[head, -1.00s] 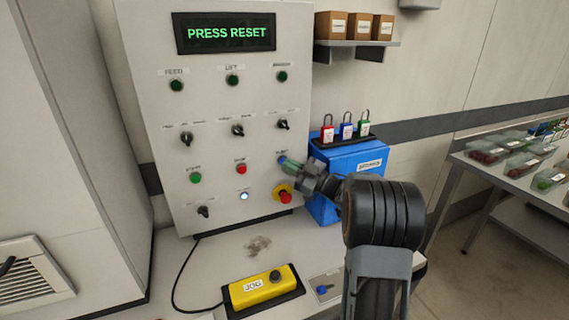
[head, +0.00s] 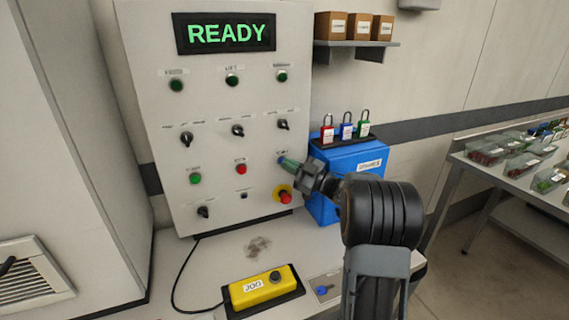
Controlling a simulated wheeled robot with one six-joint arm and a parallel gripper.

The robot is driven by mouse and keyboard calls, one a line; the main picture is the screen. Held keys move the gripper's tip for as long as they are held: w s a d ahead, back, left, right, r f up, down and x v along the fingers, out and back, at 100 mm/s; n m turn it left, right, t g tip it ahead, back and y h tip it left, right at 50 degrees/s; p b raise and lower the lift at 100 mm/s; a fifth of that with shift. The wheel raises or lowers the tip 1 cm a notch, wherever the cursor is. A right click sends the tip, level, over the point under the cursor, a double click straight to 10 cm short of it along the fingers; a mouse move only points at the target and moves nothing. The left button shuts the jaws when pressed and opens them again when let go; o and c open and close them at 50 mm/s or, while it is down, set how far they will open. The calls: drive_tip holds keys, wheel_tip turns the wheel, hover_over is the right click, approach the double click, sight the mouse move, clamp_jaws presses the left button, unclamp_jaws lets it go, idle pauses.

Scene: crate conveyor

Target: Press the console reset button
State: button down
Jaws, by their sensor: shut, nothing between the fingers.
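The console (head: 215,115) is a pale upright panel with buttons and switches. Its display (head: 226,33) reads READY in green. My gripper (head: 284,160) is shut and empty, with its tip at the blue button (head: 280,159) in the right column. The tip covers part of that button, and I cannot tell whether they touch. A red button (head: 241,169) and a green button (head: 195,178) sit to the left. A red emergency stop on a yellow base (head: 285,198) is just below my gripper.
A blue box (head: 350,165) with several padlocks on top stands right of the console. A yellow JOG pendant (head: 262,287) lies on the bench. A shelf with cartons (head: 346,26) hangs above. A table with trays (head: 520,160) stands at the far right.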

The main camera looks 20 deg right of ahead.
drive_tip(key=shift+s, duration=0.1)
idle(0.5)
drive_tip(key=shift+s+b, duration=0.3)
drive_tip(key=shift+s, duration=0.4)
drive_tip(key=shift+s+b, duration=0.65)
drive_tip(key=shift+s, duration=1.85)
wheel_tip(320, 180, up, 8)
drive_tip(key=w+a+m+t+h+p, duration=0.1)
drive_tip(key=w+m+h+p, duration=0.1)
drive_tip(key=m+h+p, duration=1.05)
drive_tip(key=s+a+f+g+p, duration=0.1)
drive_tip(key=s+a+g, duration=0.2)
drive_tip(key=s, duration=0.4)
drive_tip(key=s+a+f+m+g+h+p, duration=0.1)
drive_tip(key=s+a+g, duration=0.3)
drive_tip(key=s, duration=0.4)
drive_tip(key=s+a+f+g+h+p, duration=0.1)
drive_tip(key=s+a+g+p, duration=0.2)
drive_tip(key=s+g, duration=0.3)
drive_tip(key=shift+s+a+f, duration=0.2)
drive_tip(key=shift+s+a, duration=0.05)
drive_tip(key=shift+s, duration=0.5)
